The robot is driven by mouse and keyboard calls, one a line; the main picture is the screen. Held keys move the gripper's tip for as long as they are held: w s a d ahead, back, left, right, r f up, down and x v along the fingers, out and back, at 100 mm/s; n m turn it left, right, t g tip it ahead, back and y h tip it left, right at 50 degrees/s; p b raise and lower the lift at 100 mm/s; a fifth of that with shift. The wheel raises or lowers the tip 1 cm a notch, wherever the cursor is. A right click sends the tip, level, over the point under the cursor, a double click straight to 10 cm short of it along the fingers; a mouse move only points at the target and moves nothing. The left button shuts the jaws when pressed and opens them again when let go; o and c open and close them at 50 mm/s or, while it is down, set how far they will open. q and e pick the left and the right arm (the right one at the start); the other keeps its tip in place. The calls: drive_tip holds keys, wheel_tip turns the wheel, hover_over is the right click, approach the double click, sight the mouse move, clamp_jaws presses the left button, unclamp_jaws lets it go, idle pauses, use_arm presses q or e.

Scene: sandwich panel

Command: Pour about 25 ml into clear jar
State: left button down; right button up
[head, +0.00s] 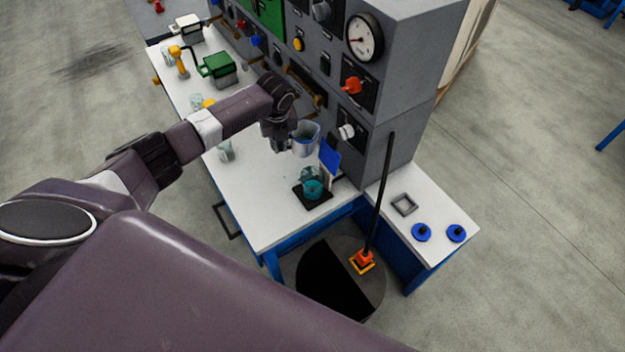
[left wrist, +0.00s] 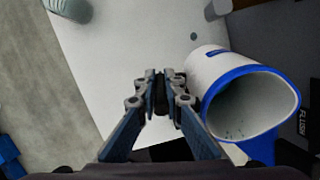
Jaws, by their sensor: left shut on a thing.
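My left gripper (head: 283,145) is shut on a white jug with a blue rim (head: 306,141). It holds the jug above the white table, beside the panel. In the left wrist view the closed fingers (left wrist: 160,95) are left of the jug (left wrist: 212,72), whose open mouth shows; the grip point on it is hidden. A clear jar with teal contents (head: 312,187) stands on a black square pad (head: 318,203), below and slightly right of the jug. The jug is apart from the jar, and no stream shows between them. My right gripper is not in view.
A blue upright plate (head: 329,158) stands just behind the jar. The grey panel (head: 398,85) with knobs and a gauge rises behind. Another clear glass (head: 226,150) stands left on the table (head: 262,222). The table front is mostly clear.

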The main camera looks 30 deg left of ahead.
use_arm(q)
drive_tip(key=shift+g+h, duration=0.7)
drive_tip(key=shift+g, duration=0.1)
drive_tip(key=shift+w+a+f+b, duration=0.15)
drive_tip(key=shift+f+b, duration=1.55)
drive_tip(key=shift+b, duration=0.25)
drive_tip(key=shift+w+a+f+b, duration=0.1)
drive_tip(key=shift+f+b, duration=1.6)
drive_tip(key=shift+b, duration=0.2)
drive_tip(key=shift+f+h+b, duration=0.3)
drive_tip(key=shift+f+b, duration=0.55)
drive_tip(key=shift+b, duration=0.7)
